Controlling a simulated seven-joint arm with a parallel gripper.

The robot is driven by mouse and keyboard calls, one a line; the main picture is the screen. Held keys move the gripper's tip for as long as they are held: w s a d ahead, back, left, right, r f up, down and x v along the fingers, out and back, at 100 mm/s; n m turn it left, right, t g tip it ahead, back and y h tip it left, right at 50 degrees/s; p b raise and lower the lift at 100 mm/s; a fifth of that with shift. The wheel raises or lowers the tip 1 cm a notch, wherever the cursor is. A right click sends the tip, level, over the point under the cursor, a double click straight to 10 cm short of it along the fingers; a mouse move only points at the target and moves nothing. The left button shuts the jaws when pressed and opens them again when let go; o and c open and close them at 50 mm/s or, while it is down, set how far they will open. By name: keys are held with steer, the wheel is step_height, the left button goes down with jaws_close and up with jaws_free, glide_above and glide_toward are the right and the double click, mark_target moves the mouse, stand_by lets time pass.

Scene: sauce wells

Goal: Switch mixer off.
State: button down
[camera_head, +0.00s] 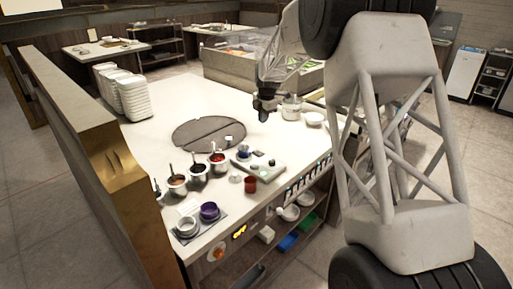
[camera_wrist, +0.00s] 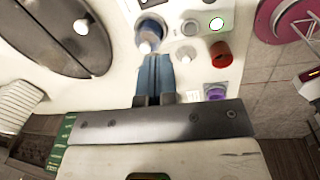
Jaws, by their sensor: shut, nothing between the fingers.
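The mixer (camera_head: 262,166) is a low white box on the counter near its front edge, with a blue-and-white round part (camera_head: 243,152) at its left end. In the wrist view its white panel (camera_wrist: 205,38) carries a pale knob (camera_wrist: 190,27) and a round button ringed in green (camera_wrist: 216,23). The blue-rimmed round part (camera_wrist: 149,33) lies just beyond my fingertips in that picture. My gripper (camera_head: 264,112) hangs above the counter, behind the mixer and apart from it. Its blue fingers (camera_wrist: 156,60) are together and empty.
A red cup (camera_head: 250,184) stands in front of the mixer. Several sauce pots (camera_head: 198,172) and a purple bowl (camera_head: 209,211) stand to its left. A round dark plate (camera_head: 205,132) is set in the counter behind. White bowls (camera_head: 291,108) stand right of my gripper.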

mark_target(256, 150)
steer(key=shift+n, duration=0.8)
steer(key=w+f, duration=0.1)
steer(key=w+a+f, duration=0.1)
steer(key=w+f, duration=0.1)
steer(key=shift+w+a, duration=0.15)
steer(key=shift+a, duration=0.05)
steer(key=shift+f, duration=0.15)
steer(key=f, duration=0.9)
steer(key=w+a+f, duration=0.1)
steer(key=f, duration=0.3)
steer(key=shift+w+a+f, duration=0.1)
steer(key=shift+f, duration=0.2)
